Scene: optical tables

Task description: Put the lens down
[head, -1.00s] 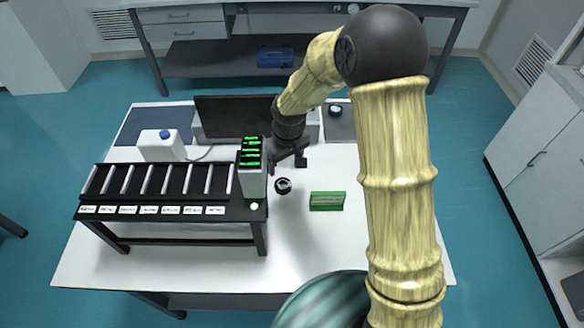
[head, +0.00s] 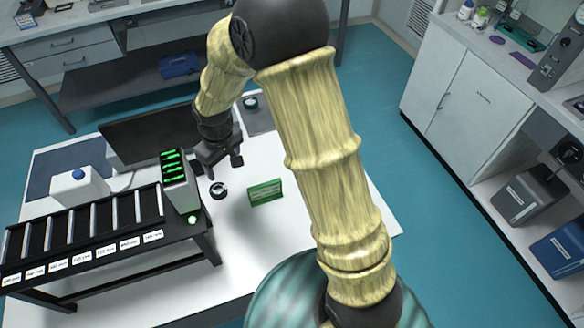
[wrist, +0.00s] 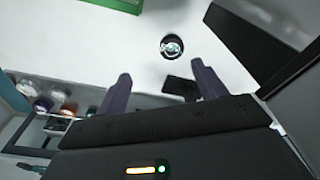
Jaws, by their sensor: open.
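A small lens in a black round mount (head: 218,190) lies on the white table, just left of a green block (head: 265,192). In the wrist view the lens (wrist: 172,46) lies beyond my fingertips, apart from them, with bare white table around it. My gripper (head: 222,163) is above the table behind the lens in the head view. The wrist view shows the two fingers of my gripper (wrist: 162,82) spread apart with nothing held between them. Another small round dark piece (head: 250,102) sits on a grey mat at the table's back.
A black rack with several slots (head: 85,232) stands at the left, with a device with green displays (head: 175,180) at its right end. A dark monitor (head: 145,135) stands behind. A small black piece (wrist: 181,88) shows between my fingers' lines. Table right of the green block is clear.

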